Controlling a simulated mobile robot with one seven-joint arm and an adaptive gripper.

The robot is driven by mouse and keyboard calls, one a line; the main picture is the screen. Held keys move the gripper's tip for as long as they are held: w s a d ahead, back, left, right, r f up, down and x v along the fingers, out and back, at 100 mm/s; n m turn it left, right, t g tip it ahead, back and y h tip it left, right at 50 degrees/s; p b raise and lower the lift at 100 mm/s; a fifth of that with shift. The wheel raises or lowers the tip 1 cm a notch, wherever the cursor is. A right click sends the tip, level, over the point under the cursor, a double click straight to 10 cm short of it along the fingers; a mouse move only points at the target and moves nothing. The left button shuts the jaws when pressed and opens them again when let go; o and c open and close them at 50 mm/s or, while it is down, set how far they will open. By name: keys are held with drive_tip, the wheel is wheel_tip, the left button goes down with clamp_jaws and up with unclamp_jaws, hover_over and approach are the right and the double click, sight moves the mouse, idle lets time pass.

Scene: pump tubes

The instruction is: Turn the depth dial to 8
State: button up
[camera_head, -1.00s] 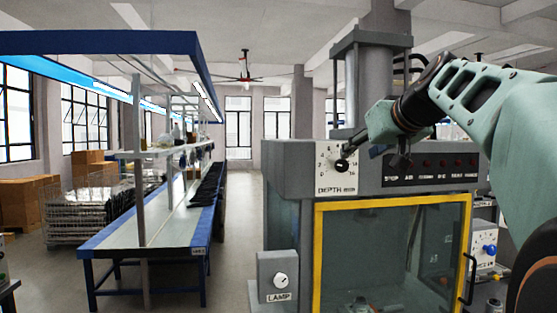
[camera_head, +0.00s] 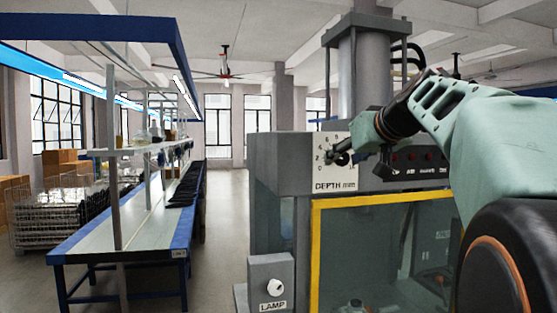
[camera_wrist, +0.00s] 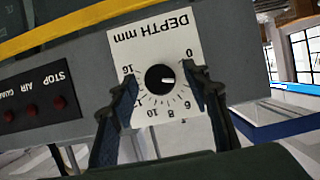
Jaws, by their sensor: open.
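The depth dial (camera_wrist: 160,78) is a round black knob on a white plate (camera_wrist: 160,38) marked "DEPTH mm", seen upside down in the wrist view. Its white mark points right, between the 0 and the 6; the exact value between them is hard to read. The 8 is at the lower right of the scale. My gripper (camera_wrist: 163,82) is open, with one finger on each side of the knob and gaps to it visible. In the head view, my gripper (camera_head: 350,155) is in front of the plate (camera_head: 332,182) and hides most of the dial.
A row of red buttons (camera_head: 412,157) sits right of the plate on the grey machine. Below is a yellow-framed window (camera_head: 316,250) and a lamp knob (camera_head: 275,287). A long blue-edged bench (camera_head: 135,232) stands left, with open floor between.

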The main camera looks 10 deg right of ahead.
drive_tip(key=shift+w+f, duration=0.1)
drive_tip(key=shift+w, duration=0.1)
drive_tip(key=shift+c, duration=0.2)
drive_tip(key=c, duration=1.1)
